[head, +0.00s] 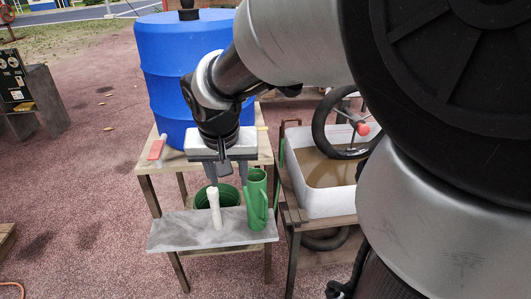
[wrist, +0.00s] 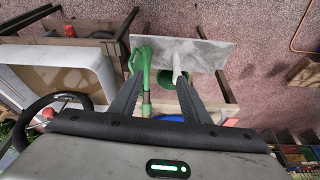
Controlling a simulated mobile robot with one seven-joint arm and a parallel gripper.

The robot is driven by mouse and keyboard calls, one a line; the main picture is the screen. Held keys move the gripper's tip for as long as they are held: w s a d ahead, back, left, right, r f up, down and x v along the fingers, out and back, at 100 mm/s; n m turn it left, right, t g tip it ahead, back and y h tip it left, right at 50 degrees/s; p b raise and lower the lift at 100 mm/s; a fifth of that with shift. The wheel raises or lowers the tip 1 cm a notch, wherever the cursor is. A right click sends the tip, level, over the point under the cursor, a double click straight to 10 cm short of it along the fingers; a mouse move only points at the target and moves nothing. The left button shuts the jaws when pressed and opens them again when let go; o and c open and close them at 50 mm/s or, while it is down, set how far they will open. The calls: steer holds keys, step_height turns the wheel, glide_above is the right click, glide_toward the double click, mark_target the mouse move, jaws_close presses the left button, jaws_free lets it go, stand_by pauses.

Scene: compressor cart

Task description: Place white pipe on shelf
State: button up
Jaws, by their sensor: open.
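The white pipe (head: 215,208) stands upright on the grey shelf (head: 180,234) in the head view. In the wrist view the pipe (wrist: 177,66) shows between my two fingers, with the shelf (wrist: 205,52) behind it. My gripper (head: 227,178) points down just above the pipe's top, with its fingers apart and nothing held between them. The fingers also show spread in the wrist view (wrist: 160,95). I cannot tell the exact gap between the fingertips and the pipe.
A blue barrel (head: 180,75) stands on the wooden table. A white basin (head: 310,181) of brownish water is at right. A red-handled tool (head: 157,148) lies at the table's left.

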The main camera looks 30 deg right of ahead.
steer(key=s+r+n+t, duration=0.1)
steer(key=s+r+n, duration=0.1)
steer(key=s, duration=0.5)
steer(key=s+a+r+n+y, duration=0.1)
steer(key=s+r+n, duration=0.1)
steer(key=s, duration=0.5)
steer(key=shift+s+a+r+n+t, duration=0.3)
steer(key=shift+s+r+t, duration=0.1)
steer(key=shift+r, duration=0.45)
